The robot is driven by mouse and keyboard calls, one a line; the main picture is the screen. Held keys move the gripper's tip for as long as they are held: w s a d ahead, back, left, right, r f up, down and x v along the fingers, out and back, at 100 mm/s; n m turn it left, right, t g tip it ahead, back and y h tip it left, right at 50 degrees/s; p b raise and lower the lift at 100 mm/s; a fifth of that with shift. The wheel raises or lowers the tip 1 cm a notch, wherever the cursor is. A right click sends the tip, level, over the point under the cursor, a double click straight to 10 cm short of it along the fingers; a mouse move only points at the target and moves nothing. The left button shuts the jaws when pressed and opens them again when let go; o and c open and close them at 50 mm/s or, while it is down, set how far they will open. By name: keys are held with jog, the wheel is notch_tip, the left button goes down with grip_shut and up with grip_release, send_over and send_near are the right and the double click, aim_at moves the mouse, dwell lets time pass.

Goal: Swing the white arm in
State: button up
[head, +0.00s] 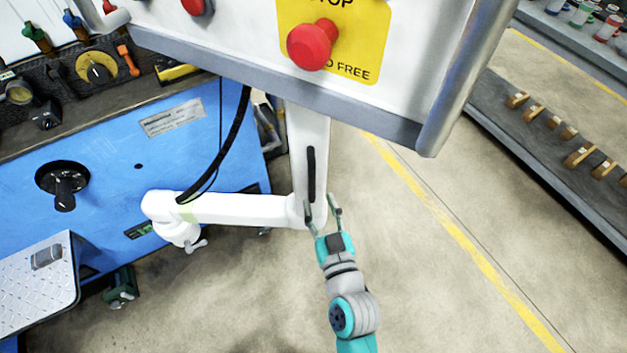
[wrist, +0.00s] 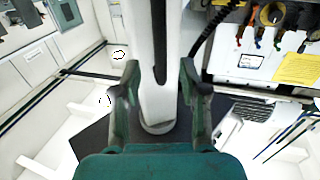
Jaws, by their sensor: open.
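The white arm (head: 240,208) reaches out from the blue machine and meets a white upright post (head: 308,150), which carries a control panel (head: 400,60) with a red stop button (head: 309,46). My gripper (head: 322,212) is open at the lower end of the post, its fingers pointing at it. In the wrist view the post (wrist: 157,95) stands between the two fingers of my gripper (wrist: 160,85), one finger on each side. I cannot tell whether either finger touches it.
The blue machine (head: 120,170) fills the left, with a black knob (head: 64,187) and a metal step plate (head: 38,285). A grey rack (head: 560,150) stands at the right. Floor with a yellow line (head: 450,230) lies free between them. A black cable (head: 225,150) hangs beside the post.

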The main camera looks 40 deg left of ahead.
aim_at(313, 184)
jog(key=x, duration=0.7)
jog(key=shift+w+a, duration=0.1)
grip_shut()
